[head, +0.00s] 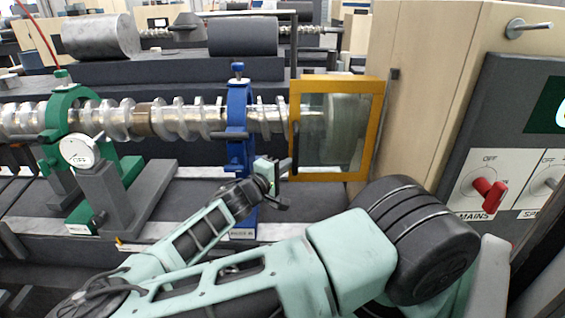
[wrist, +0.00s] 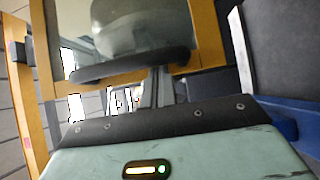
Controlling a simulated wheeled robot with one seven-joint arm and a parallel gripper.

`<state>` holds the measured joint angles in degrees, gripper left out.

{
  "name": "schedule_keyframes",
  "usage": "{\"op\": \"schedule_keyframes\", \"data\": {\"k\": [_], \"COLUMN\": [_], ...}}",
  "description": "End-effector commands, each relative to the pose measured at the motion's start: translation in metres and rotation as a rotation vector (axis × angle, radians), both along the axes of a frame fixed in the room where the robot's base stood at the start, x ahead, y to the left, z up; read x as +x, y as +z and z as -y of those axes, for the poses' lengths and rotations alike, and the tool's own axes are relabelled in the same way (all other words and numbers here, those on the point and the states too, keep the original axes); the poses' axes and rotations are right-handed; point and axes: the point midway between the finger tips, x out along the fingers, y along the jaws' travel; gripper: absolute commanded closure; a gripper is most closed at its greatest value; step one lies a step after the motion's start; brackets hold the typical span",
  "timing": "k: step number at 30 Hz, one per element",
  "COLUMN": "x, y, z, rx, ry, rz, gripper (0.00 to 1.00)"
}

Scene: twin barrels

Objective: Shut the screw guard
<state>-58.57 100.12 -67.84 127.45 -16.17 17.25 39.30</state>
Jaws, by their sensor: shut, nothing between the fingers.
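The screw guard (head: 335,87) is a clear panel in an orange-yellow frame. In the head view it stands upright before the right end of the metal screw (head: 180,119), and the round metal part behind shows through it. A dark handle (head: 295,143) runs along its left edge. My gripper (head: 286,168) is shut and empty just below and left of the handle. In the wrist view the guard's frame (wrist: 213,35) and dark handle (wrist: 130,68) fill the top. My fingers (wrist: 157,88) reach up to the handle; I cannot tell whether they touch it.
A blue stand (head: 238,125) and a green stand (head: 62,130) with a dial gauge (head: 78,151) hold the screw to the left. A wooden cabinet (head: 425,90) with a switch panel and red knob (head: 489,192) stands close on the right.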

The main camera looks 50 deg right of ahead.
Motion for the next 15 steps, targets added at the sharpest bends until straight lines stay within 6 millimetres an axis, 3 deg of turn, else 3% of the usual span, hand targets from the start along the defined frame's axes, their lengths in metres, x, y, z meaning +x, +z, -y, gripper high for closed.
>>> {"op": "schedule_keyframes", "data": {"k": [15], "x": [-0.011], "y": [0.0], "z": [-0.009], "rx": [0.0], "ry": [0.0], "rz": [0.0], "gripper": [1.0]}}
